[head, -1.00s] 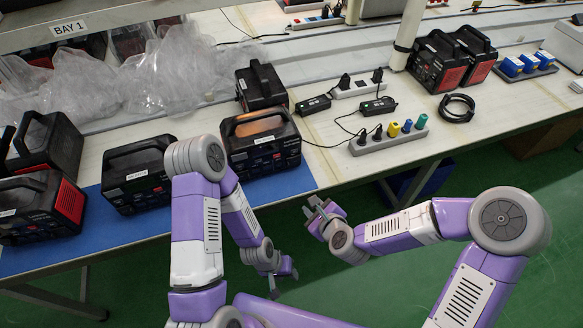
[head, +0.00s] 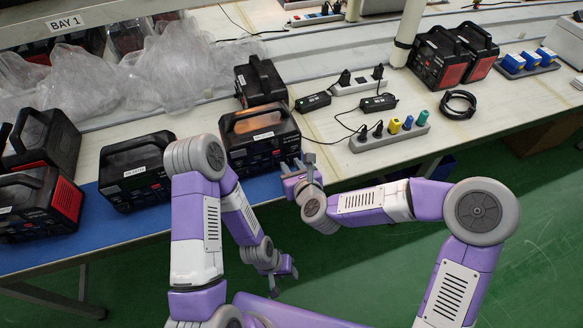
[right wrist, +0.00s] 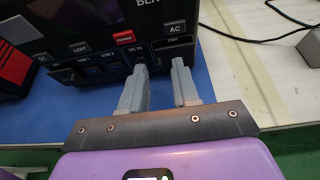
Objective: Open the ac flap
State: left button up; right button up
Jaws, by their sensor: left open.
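The black power station (head: 262,143) nearest my right gripper stands on the blue mat at the table's front edge. Its front panel (right wrist: 70,25) fills the upper left of the right wrist view. There, the AC button (right wrist: 174,29) is at the panel's right, with the dark AC flap (right wrist: 175,43) just below it, looking shut. My right gripper (right wrist: 160,66) is open and empty, its grey fingertips just in front of the panel's lower right, near the flap. Contact cannot be told. It also shows in the head view (head: 296,165). My left gripper (head: 287,268) is open and empty, low beyond the table edge.
More power stations stand left (head: 137,171), behind (head: 260,82) and at the far right (head: 438,60). A power strip (head: 390,136) with coloured plugs and dark cables lies right of the station. Clear plastic bags (head: 170,70) lie at the back left.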

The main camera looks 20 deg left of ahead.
jog(key=shift+w+a+f, duration=0.1)
jog(key=shift+w+f, duration=0.05)
grip_shut()
dwell(0.4)
